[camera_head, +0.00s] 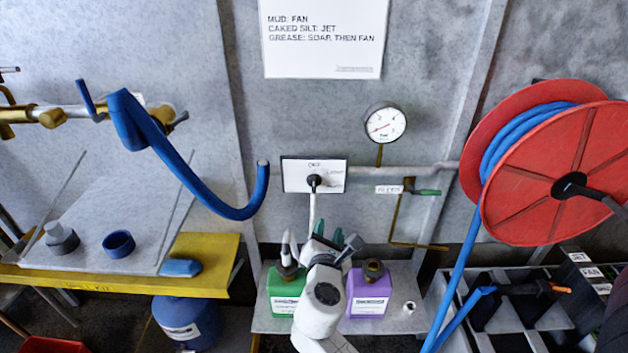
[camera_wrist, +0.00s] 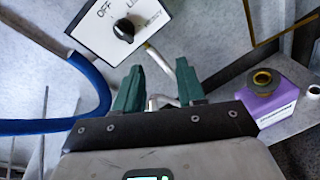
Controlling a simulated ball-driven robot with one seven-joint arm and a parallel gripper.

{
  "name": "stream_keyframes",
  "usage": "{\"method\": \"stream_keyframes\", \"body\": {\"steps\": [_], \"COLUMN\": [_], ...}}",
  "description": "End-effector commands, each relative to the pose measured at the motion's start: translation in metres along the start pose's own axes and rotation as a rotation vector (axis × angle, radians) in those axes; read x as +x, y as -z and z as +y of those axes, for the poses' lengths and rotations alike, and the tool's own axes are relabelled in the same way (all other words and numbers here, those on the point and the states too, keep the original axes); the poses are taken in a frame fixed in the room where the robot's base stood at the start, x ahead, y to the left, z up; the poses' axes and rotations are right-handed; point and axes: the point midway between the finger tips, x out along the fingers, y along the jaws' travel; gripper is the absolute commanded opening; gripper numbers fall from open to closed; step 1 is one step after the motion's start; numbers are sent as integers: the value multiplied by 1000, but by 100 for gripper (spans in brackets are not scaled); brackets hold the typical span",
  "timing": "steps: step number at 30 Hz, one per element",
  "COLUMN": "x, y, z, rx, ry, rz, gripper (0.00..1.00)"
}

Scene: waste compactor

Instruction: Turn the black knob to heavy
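The black knob (camera_wrist: 124,29) sits on a white plate (camera_wrist: 108,40) on the wall. In the wrist view I read "OFF" at the plate's upper left; the other words are cut off or too small to read surely. The knob and plate also show in the head view (camera_head: 314,180), above my arm. My gripper (camera_wrist: 163,85) has two green fingers spread apart with nothing between them. It is below the knob and apart from it. In the head view my gripper (camera_head: 329,238) is in front of the shelf, its fingers pointing toward the wall.
A green jug (camera_head: 285,291) and a purple jug (camera_head: 369,291) stand on a shelf beside my arm. A pressure gauge (camera_head: 385,123) and a grey pipe (camera_head: 410,174) are right of the plate. A blue hose (camera_head: 240,211) hangs left. A red hose reel (camera_head: 541,185) is far right.

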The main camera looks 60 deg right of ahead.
Motion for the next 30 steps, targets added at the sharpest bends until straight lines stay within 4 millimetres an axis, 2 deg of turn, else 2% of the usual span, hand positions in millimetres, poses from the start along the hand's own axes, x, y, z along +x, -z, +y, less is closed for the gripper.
{"method": "stream_keyframes", "body": {"steps": [3, 9, 14, 24, 30], "x": [7, 11, 21, 79, 105], "y": [-13, -18, -20, -27, -30], "z": [26, 48, 52, 61, 66], "rx": [-230, -447, -481, -475, -477], "ry": [-69, -125, -130, -128, -130], "rz": [-78, -147, -158, -158, -157], "gripper": [39, 39, 39, 39, 39]}}
